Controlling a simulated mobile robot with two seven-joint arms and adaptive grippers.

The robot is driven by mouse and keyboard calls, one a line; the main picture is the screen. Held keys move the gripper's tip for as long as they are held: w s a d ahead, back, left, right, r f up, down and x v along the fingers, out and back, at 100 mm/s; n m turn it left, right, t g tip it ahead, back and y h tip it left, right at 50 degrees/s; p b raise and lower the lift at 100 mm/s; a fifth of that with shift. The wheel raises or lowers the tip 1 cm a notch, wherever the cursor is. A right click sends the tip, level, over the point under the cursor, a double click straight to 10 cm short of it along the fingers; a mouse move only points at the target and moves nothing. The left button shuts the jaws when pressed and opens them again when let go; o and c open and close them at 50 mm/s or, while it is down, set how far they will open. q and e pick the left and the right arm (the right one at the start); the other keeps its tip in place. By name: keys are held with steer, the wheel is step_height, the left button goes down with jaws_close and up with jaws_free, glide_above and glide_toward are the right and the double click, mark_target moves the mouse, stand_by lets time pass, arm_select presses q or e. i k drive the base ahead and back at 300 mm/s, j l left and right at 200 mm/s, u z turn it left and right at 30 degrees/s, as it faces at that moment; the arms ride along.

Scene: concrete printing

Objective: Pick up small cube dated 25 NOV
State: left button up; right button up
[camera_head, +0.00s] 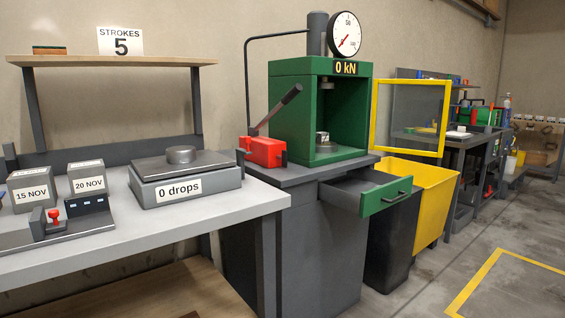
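Two grey cubes stand on the light grey bench at the left. One cube (35,197) carries a label reading 15 NOV, the other cube (88,187) a label reading 20 NOV. I can read no 25 NOV label in this view. A small object with a pale top (322,138) sits inside the green press; it is too small to tell what it is or whether it bears a date. Neither of my grippers shows in this view.
The bench (140,236) also holds a grey device marked 0 drops (186,188) and a dark fixture with a red knob (54,216). The green press (291,110) has a red pump (264,152). Below it, a drawer (385,197) stands open near a yellow bin (436,182). Floor at right is clear.

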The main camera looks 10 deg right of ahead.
mark_target(323, 138)
steer(key=i+l, duration=0.2)
steer(key=l, duration=0.45)
steer(key=i+l+u, duration=0.1)
steer(key=l, duration=0.5)
steer(key=i+l, duration=0.3)
steer(key=l, duration=0.35)
steer(key=i+l+u, duration=0.1)
steer(key=l, duration=0.55)
steer(key=i+l, duration=0.25)
steer(key=l, duration=0.45)
steer(key=i+l, duration=0.15)
steer(key=l, duration=0.5)
steer(key=i+l+u, duration=0.1)
steer(key=l, duration=0.55)
steer(key=i+l, duration=0.2)
steer(key=l, duration=0.5)
steer(key=u, duration=0.05)
